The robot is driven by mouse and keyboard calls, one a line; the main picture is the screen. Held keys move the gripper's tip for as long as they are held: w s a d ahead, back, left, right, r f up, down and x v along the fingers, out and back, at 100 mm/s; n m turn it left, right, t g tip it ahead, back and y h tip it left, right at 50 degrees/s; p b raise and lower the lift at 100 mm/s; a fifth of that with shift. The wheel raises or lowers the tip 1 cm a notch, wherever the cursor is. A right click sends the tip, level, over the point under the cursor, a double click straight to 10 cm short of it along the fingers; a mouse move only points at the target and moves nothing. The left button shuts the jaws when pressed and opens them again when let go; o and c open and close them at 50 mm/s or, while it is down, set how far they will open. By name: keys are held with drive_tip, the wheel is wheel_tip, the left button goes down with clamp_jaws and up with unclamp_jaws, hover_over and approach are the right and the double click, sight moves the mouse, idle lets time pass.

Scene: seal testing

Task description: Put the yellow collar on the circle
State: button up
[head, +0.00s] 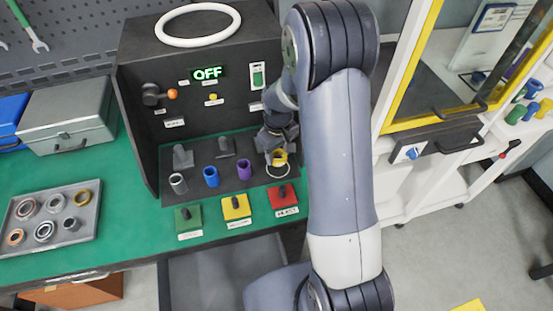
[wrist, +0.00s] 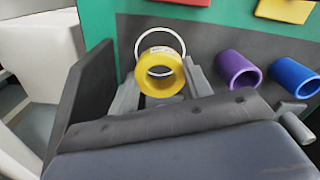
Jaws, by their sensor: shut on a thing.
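The yellow collar (head: 281,157) is a short, wide ring at the right end of the row on the dark mat. In the wrist view the collar (wrist: 159,67) sits between the fingers of my gripper (wrist: 162,88), which is shut on it. The white circle (wrist: 180,41) shows as a thin outline behind the collar, which overlaps much of it. In the head view my gripper (head: 278,148) is at the right side of the mat. I cannot tell whether the collar touches the mat.
Red (head: 283,195), yellow (head: 236,207) and green (head: 188,217) button blocks line the front. A dark panel with an OFF display (head: 207,73) rises behind. A parts tray (head: 88,229) lies at left.

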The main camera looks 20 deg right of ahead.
sight(278, 168)
drive_tip(key=shift+f, duration=2.1)
drive_tip(key=shift+f, duration=0.15)
drive_tip(key=o, duration=1.2)
wheel_tip(278, 168, up, 12)
